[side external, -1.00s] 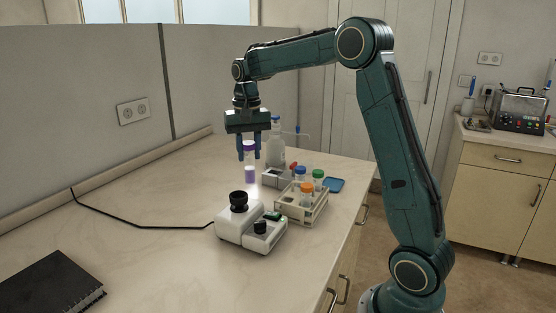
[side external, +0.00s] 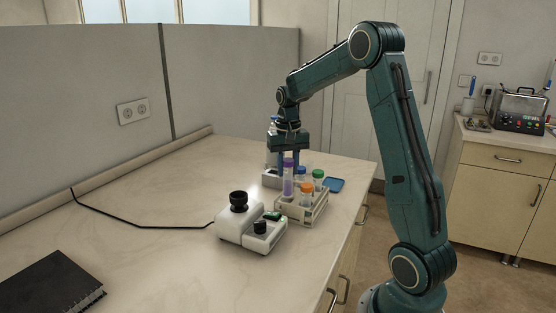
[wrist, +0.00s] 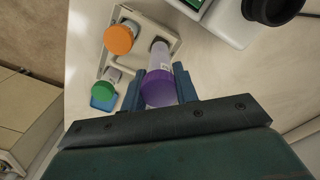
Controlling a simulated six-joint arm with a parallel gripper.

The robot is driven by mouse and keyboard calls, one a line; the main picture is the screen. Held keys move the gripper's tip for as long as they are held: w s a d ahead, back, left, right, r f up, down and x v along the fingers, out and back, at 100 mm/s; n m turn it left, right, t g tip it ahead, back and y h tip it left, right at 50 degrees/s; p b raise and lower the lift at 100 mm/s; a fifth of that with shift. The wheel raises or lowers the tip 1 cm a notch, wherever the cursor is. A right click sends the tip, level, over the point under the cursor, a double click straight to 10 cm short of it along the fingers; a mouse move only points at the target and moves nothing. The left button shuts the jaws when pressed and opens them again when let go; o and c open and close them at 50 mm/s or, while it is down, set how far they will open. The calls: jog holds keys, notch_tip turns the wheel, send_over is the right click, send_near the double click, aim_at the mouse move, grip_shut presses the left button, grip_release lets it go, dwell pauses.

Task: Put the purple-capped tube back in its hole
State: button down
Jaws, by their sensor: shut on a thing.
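The purple-capped tube (side external: 288,179) is upright over the back left part of the white tube rack (side external: 308,217). My gripper (side external: 289,163) is shut on it near its cap. In the wrist view the purple cap (wrist: 159,90) sits between my fingers, and the tube's lower end is at the rack corner (wrist: 172,42). I cannot tell whether the tube's tip is inside the hole or just above it.
A white spectrometer (side external: 247,228) with black knobs stands left of the rack. A bottle (side external: 271,150) stands behind my gripper. A black notebook (side external: 53,283) lies front left. The table's left middle is clear except for a cable.

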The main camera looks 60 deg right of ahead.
aim_at(287, 186)
jog(key=shift+f, duration=3.2)
jog(key=shift+f, duration=0.1)
jog(key=c, duration=1.1)
grip_release()
notch_tip(287, 186, up, 12)
jog(key=shift+r, duration=0.15)
